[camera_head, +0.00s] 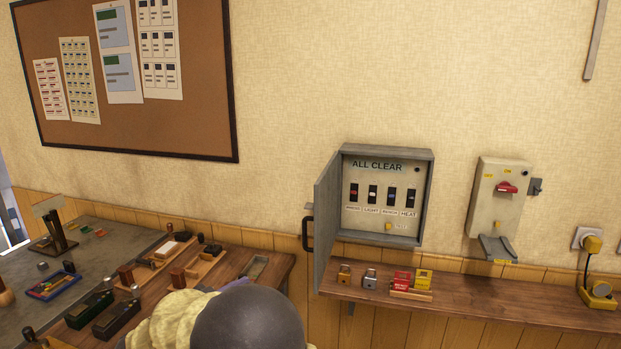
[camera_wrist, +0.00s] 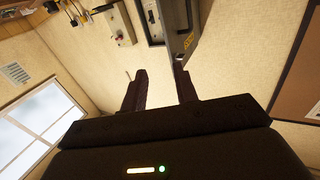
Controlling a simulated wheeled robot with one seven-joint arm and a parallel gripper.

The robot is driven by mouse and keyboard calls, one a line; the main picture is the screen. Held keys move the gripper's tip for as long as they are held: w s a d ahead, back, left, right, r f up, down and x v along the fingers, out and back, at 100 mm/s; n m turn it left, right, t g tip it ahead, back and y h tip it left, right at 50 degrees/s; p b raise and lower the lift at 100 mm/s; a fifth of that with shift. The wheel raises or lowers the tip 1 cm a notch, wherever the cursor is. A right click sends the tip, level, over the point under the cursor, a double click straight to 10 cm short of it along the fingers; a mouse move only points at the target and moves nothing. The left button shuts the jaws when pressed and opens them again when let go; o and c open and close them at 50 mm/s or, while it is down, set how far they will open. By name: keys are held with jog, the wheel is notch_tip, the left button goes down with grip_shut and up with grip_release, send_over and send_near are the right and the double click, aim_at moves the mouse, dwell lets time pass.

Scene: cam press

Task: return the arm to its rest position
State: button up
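In the wrist view my gripper (camera_wrist: 161,76) has its two dark fingers spread apart with nothing between them. Beyond the fingertips is bare cream wall, with the grey cabinet (camera_wrist: 151,22) past them at the top of the picture. The fingers are apart from it. In the head view a dark rounded part, seemingly of my arm, shows at the bottom middle, and the fingers are out of sight. The cabinet marked ALL CLEAR (camera_head: 428,200) hangs on the wall with its door (camera_head: 327,222) swung open to the left.
A wooden shelf (camera_head: 500,308) below the cabinet holds padlocks (camera_head: 369,279) and red and yellow tags (camera_head: 402,281). A switch box (camera_head: 490,205) with a red handle is at right. A workbench (camera_head: 120,238) with stamps and trays fills the lower left.

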jog(key=w+d+f+n+t+y, duration=0.1)
jog(key=w+d+f+n+y, duration=0.1)
jog(key=w+d+n+y, duration=0.7)
jog(key=s+d+f+g+y, duration=0.1)
jog(key=s+d+f+g, duration=0.5)
jog(key=s+d, duration=0.3)
jog(key=s+d+f+g+y, duration=0.2)
jog(key=s+d+f+g, duration=0.3)
jog(key=s+d, duration=0.5)
jog(key=s+f, duration=0.1)
jog(key=s, duration=0.4)
jog(key=shift+s+d+f+g, duration=0.3)
jog(key=shift+f+g, duration=0.05)
jog(key=shift+g, duration=0.05)
jog(key=shift+w, duration=0.15)
jog(key=shift+a, duration=0.1)
jog(key=shift+s, duration=0.2)
jog(key=shift+w+d, duration=0.2)
jog(key=shift+w, duration=0.05)
